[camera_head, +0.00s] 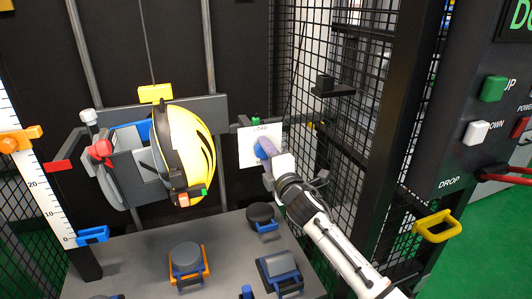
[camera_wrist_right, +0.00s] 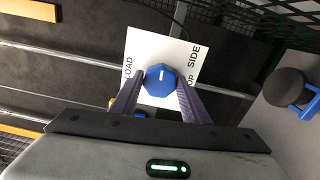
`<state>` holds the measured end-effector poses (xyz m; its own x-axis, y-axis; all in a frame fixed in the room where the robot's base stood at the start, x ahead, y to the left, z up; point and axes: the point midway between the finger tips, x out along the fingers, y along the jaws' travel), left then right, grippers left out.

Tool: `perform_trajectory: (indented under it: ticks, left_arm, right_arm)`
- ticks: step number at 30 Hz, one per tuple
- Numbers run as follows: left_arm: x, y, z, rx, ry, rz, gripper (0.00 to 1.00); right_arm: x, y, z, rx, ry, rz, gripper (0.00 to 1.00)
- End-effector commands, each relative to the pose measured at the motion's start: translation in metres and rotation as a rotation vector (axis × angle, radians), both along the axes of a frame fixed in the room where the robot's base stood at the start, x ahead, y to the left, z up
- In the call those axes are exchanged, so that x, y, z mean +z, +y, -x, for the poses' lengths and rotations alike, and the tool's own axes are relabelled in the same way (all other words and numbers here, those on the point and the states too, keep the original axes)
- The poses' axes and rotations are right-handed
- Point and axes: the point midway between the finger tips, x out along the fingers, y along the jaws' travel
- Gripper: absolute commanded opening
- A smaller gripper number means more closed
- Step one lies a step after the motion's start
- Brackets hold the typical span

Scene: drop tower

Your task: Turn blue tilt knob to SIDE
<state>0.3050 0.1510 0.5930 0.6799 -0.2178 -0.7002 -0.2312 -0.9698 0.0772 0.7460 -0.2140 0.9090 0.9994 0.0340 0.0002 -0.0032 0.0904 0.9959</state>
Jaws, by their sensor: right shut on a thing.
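The blue tilt knob (camera_head: 264,149) is on a white label plate (camera_head: 246,158) to the right of the yellow helmet. In the right wrist view the knob (camera_wrist_right: 155,90) is faceted with a short white mark on its face. The plate (camera_wrist_right: 140,48) reads LOAD on the left, SIDE at upper right, and partly hidden letters ending in OP at lower right. The white mark runs roughly up and down in that view, not clearly lined up with a label. My right gripper (camera_head: 268,152) is shut on the knob, one finger on each side. My left gripper is not in view.
The yellow helmet (camera_head: 190,150) hangs in a holder left of the plate. Black mesh (camera_head: 345,140) stands close to the right of my right arm. A yellow handle (camera_head: 436,227) is at right.

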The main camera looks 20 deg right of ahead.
Motion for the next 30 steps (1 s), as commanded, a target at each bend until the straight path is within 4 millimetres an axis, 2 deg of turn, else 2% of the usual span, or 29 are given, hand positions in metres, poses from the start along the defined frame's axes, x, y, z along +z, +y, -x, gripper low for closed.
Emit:
perform_trajectory:
  ticks: [18,30]
  left_arm:
    - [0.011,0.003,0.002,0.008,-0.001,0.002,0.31]
    - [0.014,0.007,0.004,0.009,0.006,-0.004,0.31]
  right_arm:
    - [-0.001,0.001,0.0,0.0,0.024,-0.586,0.2]
    - [-0.002,0.001,0.0,-0.001,0.034,-0.863,0.2]
